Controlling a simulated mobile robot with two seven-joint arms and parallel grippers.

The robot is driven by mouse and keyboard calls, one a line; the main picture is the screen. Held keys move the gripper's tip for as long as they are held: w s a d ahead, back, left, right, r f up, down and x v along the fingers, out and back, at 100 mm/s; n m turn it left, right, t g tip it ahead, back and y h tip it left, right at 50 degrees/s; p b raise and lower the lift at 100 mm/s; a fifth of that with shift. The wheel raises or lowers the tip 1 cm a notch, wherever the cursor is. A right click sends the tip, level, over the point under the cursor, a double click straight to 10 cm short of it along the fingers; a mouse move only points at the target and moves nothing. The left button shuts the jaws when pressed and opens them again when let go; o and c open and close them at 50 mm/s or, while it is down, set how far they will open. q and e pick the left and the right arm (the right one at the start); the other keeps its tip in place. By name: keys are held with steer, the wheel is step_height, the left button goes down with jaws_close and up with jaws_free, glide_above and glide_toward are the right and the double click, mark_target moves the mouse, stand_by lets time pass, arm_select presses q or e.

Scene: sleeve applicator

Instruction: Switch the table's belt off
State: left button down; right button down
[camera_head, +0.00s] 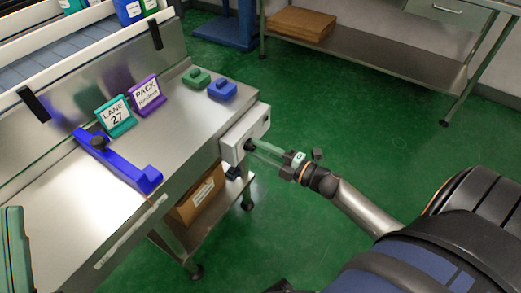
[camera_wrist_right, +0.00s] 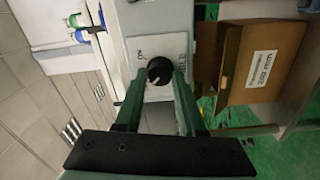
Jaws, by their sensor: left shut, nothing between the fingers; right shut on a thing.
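The belt switch is a white box (camera_head: 244,132) on the right end of the steel table. In the right wrist view its pale face (camera_wrist_right: 150,50) carries sideways lettering, partly hidden, ending in "BLE", and a black round knob (camera_wrist_right: 160,71) with a light pointer mark. My right gripper (camera_head: 250,147) reaches in from the right. Its green fingers are shut on the knob, one on each side, as the right wrist view (camera_wrist_right: 160,76) also shows. I cannot read the knob's setting for sure. My left gripper is not recognisable in view.
On the steel table (camera_head: 70,205) are a blue bar fixture (camera_head: 125,170), a teal "LANE 27" sign (camera_head: 115,116), a purple "PACK" sign (camera_head: 146,95), and green (camera_head: 196,78) and blue (camera_head: 222,89) blocks. A cardboard box (camera_head: 200,193) sits on the shelf below. Green floor lies open to the right.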

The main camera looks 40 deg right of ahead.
arm_select(q)
steer(key=shift+s+r+m+h, duration=0.3)
steer(key=shift+s+r+h, duration=0.1)
steer(key=shift+r, duration=0.15)
arm_select(e)
steer(key=shift+n, duration=0.6)
steer(key=c, duration=0.5)
jaws_free()
arm_select(q)
steer(key=shift+w+f, duration=0.1)
arm_select(e)
steer(key=shift+s, duration=0.15)
steer(key=shift+s+d, duration=0.2)
steer(key=shift+s, duration=0.1)
arm_select(q)
steer(key=w+f+n+g+y+p, duration=0.1)
steer(key=w+f+n+y, duration=0.3)
steer(key=f, duration=0.4)
steer(key=shift+w+a+f+g+y+p, duration=0.2)
steer(key=shift+a+f+g+y+p, duration=0.15)
steer(key=shift+g+y, duration=0.3)
arm_select(e)
steer(key=v, duration=1.1)
steer(key=shift+s, duration=0.3)
